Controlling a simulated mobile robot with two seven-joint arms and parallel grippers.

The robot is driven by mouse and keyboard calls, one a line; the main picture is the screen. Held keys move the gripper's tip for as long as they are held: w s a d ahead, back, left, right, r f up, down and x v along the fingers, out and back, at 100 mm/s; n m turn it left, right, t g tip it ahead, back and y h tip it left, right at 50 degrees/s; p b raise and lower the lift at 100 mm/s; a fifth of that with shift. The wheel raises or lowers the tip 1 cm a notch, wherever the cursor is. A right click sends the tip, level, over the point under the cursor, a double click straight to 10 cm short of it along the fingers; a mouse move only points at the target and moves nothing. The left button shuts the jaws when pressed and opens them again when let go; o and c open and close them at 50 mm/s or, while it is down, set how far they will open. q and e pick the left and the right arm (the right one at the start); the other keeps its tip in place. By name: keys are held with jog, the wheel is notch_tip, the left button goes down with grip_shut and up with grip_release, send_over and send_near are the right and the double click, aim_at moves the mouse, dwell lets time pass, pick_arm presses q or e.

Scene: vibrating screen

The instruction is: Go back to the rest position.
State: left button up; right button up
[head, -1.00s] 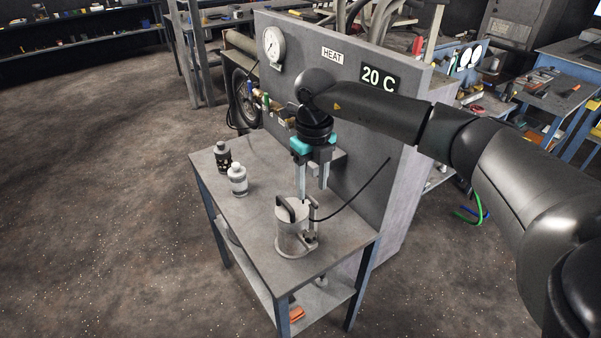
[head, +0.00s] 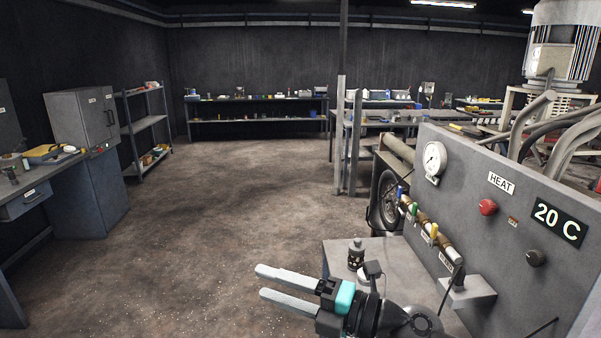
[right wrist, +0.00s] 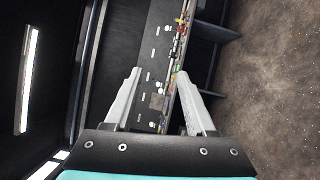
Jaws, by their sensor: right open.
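My right gripper (head: 275,283) is at the bottom centre of the head view, with its fingers pointing left. The fingers are apart and nothing is between them. In the right wrist view the two fingers (right wrist: 157,88) also stand apart and empty, with shelving and floor far beyond them. The gripper is in front of the small grey table (head: 335,250) and hides part of it. My left gripper is in neither view.
The grey panel (head: 480,225) with gauge (head: 434,160), valves and a 20 C display (head: 557,222) rises at the right. A dark bottle (head: 356,256) stands on the table. Open floor (head: 220,210) fills the middle. A bench (head: 35,185) and cabinet (head: 90,150) are at left.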

jog(key=w+d+r+m+t+h, duration=0.3)
jog(key=d+m+t+h, duration=0.4)
jog(key=m+t, duration=0.6)
jog(key=s+d+f+m+g+h, duration=0.2)
jog(key=d+f+m+g+h, duration=0.1)
jog(key=d+f+m+h, duration=0.75)
jog(key=s+d+f+m+g, duration=0.3)
jog(key=s+f+m+g, duration=0.3)
jog(key=s+f, duration=0.2)
jog(key=s+f+m+g, duration=0.1)
jog(key=s+f+g, duration=0.25)
jog(key=s, duration=0.45)
jog(key=s+f+m+g, duration=0.1)
jog(key=s+f+g, duration=0.25)
jog(key=s, duration=0.45)
notch_tip(320, 180, down, 29)
jog(key=s+g+b, duration=0.2)
jog(key=b, duration=0.7)
jog(key=s+d+f+b, duration=0.1)
jog(key=s+f+b, duration=0.3)
jog(key=s+f, duration=0.3)
jog(key=s+d+f+g+b, duration=0.1)
jog(key=s+f+b, duration=0.3)
jog(key=f, duration=1.2)
jog(key=s+n, duration=0.1)
jog(key=s, duration=0.3)
jog(key=shift+s+f+y, duration=0.25)
jog(key=shift+f+y, duration=0.05)
jog(key=shift+y, duration=0.05)
jog(key=shift+d, duration=0.1)
